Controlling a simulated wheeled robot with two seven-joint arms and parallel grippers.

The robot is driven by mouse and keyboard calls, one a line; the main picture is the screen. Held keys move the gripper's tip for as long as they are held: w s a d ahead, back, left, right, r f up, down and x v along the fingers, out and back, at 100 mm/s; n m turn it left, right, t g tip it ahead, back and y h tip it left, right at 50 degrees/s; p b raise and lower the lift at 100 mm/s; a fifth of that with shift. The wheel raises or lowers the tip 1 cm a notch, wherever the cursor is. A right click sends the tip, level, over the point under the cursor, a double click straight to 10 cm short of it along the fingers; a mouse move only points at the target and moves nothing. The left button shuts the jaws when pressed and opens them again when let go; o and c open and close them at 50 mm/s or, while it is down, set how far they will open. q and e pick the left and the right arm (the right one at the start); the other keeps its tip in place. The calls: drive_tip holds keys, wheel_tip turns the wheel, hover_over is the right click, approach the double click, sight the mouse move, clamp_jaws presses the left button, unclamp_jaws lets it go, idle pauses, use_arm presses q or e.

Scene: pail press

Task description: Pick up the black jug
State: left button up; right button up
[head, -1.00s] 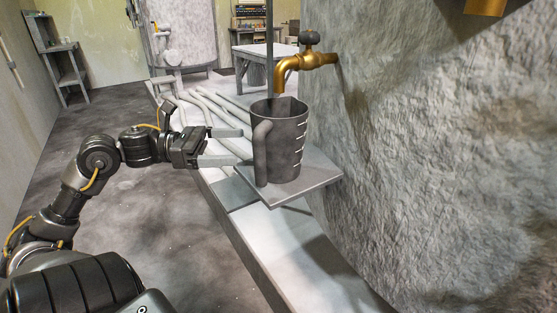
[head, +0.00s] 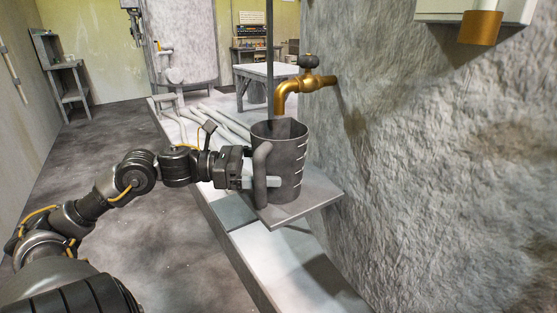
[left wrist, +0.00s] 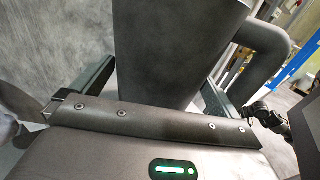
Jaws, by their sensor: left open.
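The black jug (head: 291,160) stands upright on a small grey shelf plate (head: 310,200) under a brass tap, its handle (head: 261,170) facing me. My left gripper (head: 262,183) is open at the jug's lower half, one pale finger showing by the handle. In the left wrist view, the jug's body (left wrist: 175,45) lies between the two spread fingers (left wrist: 153,95), and the handle (left wrist: 268,45) curves off at the right, outside the right finger. The far finger is hidden in the head view. Contact with the jug cannot be told. My right gripper is out of view.
The brass tap (head: 290,90) hangs from the rough stone wall (head: 430,170) just above the jug. A thin upright pole (head: 269,60) stands behind it. Pale pipes (head: 215,120) lie on the ledge beyond.

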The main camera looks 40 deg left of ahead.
use_arm(q)
drive_tip(key=shift+x, duration=1.25)
drive_tip(key=c, duration=0.8)
drive_tip(key=shift+r, duration=0.1)
